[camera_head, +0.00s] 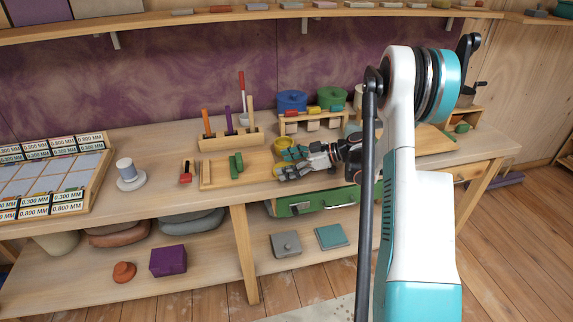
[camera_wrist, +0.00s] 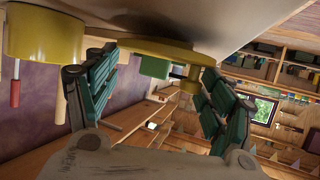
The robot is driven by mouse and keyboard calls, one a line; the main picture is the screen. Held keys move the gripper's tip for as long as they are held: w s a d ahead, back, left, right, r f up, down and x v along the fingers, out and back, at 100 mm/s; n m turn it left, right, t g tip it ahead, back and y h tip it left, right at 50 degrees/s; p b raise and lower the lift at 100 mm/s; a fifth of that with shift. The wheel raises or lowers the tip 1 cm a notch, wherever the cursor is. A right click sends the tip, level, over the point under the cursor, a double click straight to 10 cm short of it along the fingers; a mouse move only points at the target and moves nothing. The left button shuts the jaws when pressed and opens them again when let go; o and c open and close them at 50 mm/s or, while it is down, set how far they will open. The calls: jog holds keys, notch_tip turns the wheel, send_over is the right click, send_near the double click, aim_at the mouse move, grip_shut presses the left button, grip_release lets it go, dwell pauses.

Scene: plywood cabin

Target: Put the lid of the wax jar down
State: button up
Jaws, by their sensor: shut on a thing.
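My gripper (camera_head: 284,165) is low over the bench, just in front of the yellow wax jar (camera_head: 284,147). In the wrist view the green-padded fingers (camera_wrist: 157,68) are well apart, on either side of the round yellow lid (camera_wrist: 135,47), and are shut on it. A small yellow knob shows on the lid. The lid is close to the bench top; I cannot tell whether it touches. The yellow jar (camera_wrist: 45,33) stands beside it in the wrist view, which looks upside down. In the head view the fingers hide most of the lid.
Behind are a tool rack (camera_head: 228,142) and a stand with blue (camera_head: 291,101) and green (camera_head: 331,97) tubs. A white spool (camera_head: 125,168) stands further left.

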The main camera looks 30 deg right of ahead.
jog(key=o, duration=1)
jog(key=shift+r+p, duration=0.35)
jog(key=shift+p, duration=0.05)
jog(key=p+v, duration=0.3)
jog(key=v, duration=0.8)
jog(key=shift+s+d+r+p, duration=0.1)
jog(key=shift+s+d+p, duration=0.15)
jog(key=shift+d+p, duration=0.1)
